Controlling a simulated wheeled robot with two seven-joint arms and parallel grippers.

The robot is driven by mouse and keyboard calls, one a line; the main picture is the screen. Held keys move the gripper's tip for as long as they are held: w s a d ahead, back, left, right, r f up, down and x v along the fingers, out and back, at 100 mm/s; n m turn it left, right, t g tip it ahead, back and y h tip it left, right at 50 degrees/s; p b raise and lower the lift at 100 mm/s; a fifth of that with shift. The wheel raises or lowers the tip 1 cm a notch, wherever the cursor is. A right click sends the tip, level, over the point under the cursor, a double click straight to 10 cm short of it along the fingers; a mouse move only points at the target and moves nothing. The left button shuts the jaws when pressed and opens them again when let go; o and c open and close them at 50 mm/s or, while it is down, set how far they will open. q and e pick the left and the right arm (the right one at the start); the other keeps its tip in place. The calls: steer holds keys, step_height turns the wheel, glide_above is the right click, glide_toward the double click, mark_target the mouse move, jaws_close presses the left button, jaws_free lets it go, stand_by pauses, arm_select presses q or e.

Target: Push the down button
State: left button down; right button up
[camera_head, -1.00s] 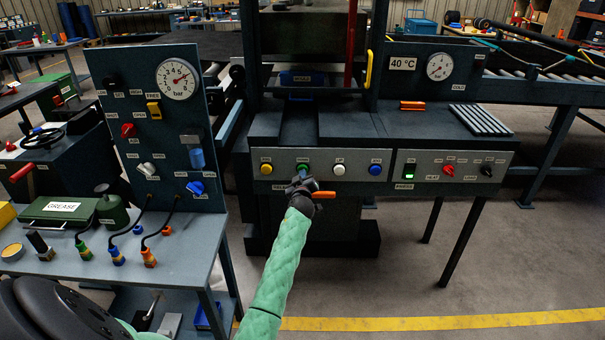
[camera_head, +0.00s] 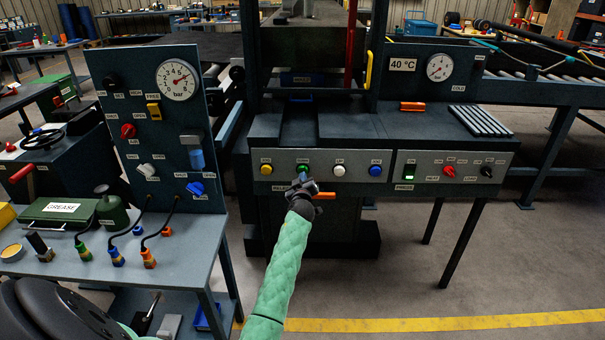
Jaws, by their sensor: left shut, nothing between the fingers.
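The control panel (camera_head: 322,184) on the press front carries a row of yellow, green, white and blue buttons. The green button (camera_head: 303,168) has a small label above it that appears to read DOWN. The white button (camera_head: 338,170) to its right appears labelled UP. My left gripper (camera_head: 301,181) is shut and empty, its tips just below the green button in the picture. A small gap seems to show between them, but touch is hard to judge. The press's dark upper block (camera_head: 305,52) hangs over the bed between the uprights. My right gripper is not in view.
The yellow button (camera_head: 266,169) and blue button (camera_head: 375,170) flank the row. A second panel (camera_head: 447,172) with a lit green switch and knobs lies right. A gauge board (camera_head: 125,95) and workbench (camera_head: 185,262) stand left. The floor at the right is clear.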

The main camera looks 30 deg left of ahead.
arm_select(q)
steer(key=shift+v, duration=1.95)
